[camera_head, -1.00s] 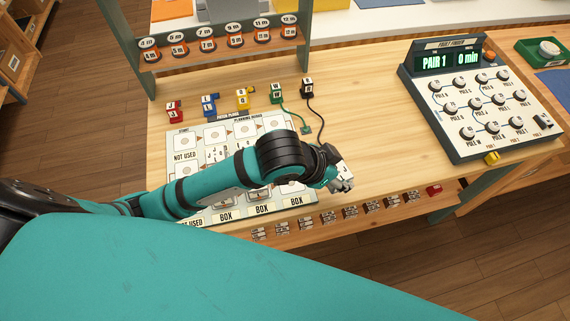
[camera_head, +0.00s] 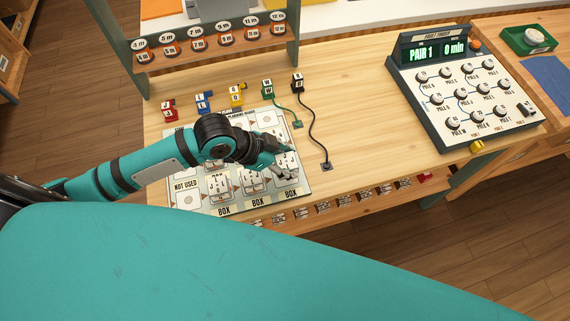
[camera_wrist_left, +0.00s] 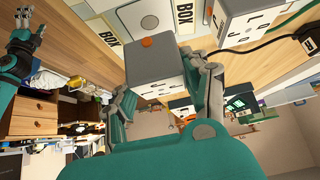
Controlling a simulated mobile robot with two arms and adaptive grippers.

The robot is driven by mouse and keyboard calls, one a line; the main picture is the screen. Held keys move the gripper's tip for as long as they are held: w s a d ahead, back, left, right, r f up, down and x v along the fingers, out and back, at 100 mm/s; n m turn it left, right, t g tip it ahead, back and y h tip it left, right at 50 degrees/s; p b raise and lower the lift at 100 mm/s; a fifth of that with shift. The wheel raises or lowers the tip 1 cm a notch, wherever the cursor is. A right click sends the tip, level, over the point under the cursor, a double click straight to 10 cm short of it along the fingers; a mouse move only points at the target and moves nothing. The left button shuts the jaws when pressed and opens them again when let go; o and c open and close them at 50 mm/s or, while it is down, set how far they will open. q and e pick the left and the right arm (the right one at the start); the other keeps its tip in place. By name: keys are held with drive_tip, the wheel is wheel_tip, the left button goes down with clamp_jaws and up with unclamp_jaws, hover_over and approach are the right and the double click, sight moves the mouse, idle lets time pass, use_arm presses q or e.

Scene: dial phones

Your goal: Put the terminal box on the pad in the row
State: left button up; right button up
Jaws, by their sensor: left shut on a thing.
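My left gripper (camera_head: 282,160) is over the right part of the printed board (camera_head: 188,200). In the left wrist view, its fingers (camera_wrist_left: 170,80) are shut on a grey and white terminal box (camera_wrist_left: 155,66) with an orange button. The held box is mostly hidden by the gripper in the head view. Another white-faced box (camera_wrist_left: 245,22) is close beside it in the wrist view. The board carries cells marked BOX (camera_head: 224,211) along its near edge; the arm covers part of it. My right gripper (camera_wrist_left: 25,20) shows small at the wrist view's upper left; its jaw state is unclear.
Coloured blocks (camera_head: 204,101) stand behind the board. The fault finder (camera_head: 460,95) stands at the right. Bare wood (camera_head: 360,130) lies between.

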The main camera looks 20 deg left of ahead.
use_arm(q)
wheel_tip(320, 180, down, 3)
drive_tip(key=shift+a+f+p, duration=0.1)
drive_tip(key=shift+f+p, duration=0.1)
drive_tip(key=shift+p, duration=0.1)
drive_tip(key=shift+f, duration=0.15)
drive_tip(key=o, duration=1.3)
drive_tip(key=v, duration=1.2)
drive_tip(key=shift+b, duration=0.4)
drive_tip(key=shift+s, duration=0.1)
